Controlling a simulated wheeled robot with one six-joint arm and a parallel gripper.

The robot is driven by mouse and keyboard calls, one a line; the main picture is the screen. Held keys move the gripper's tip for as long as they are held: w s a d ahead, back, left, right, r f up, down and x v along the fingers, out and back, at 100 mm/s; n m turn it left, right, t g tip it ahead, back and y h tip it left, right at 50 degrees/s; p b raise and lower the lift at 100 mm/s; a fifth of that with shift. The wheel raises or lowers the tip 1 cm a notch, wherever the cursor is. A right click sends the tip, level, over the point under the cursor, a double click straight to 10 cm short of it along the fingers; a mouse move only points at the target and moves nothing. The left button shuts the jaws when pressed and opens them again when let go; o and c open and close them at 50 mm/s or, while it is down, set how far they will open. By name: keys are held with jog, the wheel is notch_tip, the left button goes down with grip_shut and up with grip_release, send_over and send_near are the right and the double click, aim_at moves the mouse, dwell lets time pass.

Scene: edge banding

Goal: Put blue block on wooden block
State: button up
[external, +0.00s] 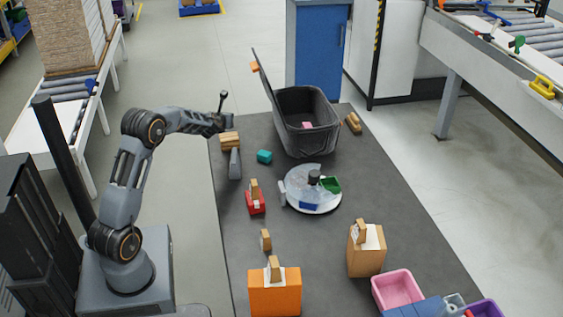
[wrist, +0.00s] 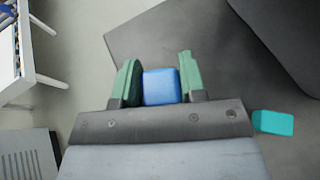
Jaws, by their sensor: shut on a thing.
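In the wrist view, my gripper (wrist: 160,72) is shut on a blue block (wrist: 160,86), with one green finger on each side of it. In the external view, my gripper (external: 222,121) is at the far left corner of the dark table, and the block in it cannot be made out. A wooden block (external: 230,138) shows just below my gripper there, near the table's left edge. I cannot tell whether the held block touches it. No wooden block shows clearly in the wrist view.
A teal block (external: 264,156) lies right of my gripper and shows in the wrist view (wrist: 273,122). A black open bin (external: 322,140) stands behind. A round clear tray (external: 312,208), a red item (external: 255,205) and several wooden pieces stand nearer the front.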

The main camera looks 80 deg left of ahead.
aim_at(229, 135)
jog(key=shift+w+a+f, duration=0.3)
jog(key=shift+a+f, duration=0.05)
jog(key=shift+f, duration=0.2)
jog(key=shift+w+a+f, duration=0.25)
jog(key=shift+a+f, duration=0.1)
jog(key=shift+f, duration=0.2)
jog(key=shift+w+a+f, duration=0.15)
jog(key=shift+a+f, duration=0.05)
jog(key=shift+f, duration=1.5)
jog(key=shift+f+b, duration=0.25)
jog(key=shift+b, duration=0.1)
jog(key=o, duration=0.9)
jog(key=shift+r, duration=0.1)
jog(key=shift+d+r+p, duration=0.15)
jog(key=shift+r+p, duration=0.1)
jog(key=shift+p, duration=0.1)
jog(key=b+v, duration=0.2)
jog(key=v, duration=0.9)
jog(key=shift+s+d, duration=0.25)
jog(key=shift+d, duration=0.1)
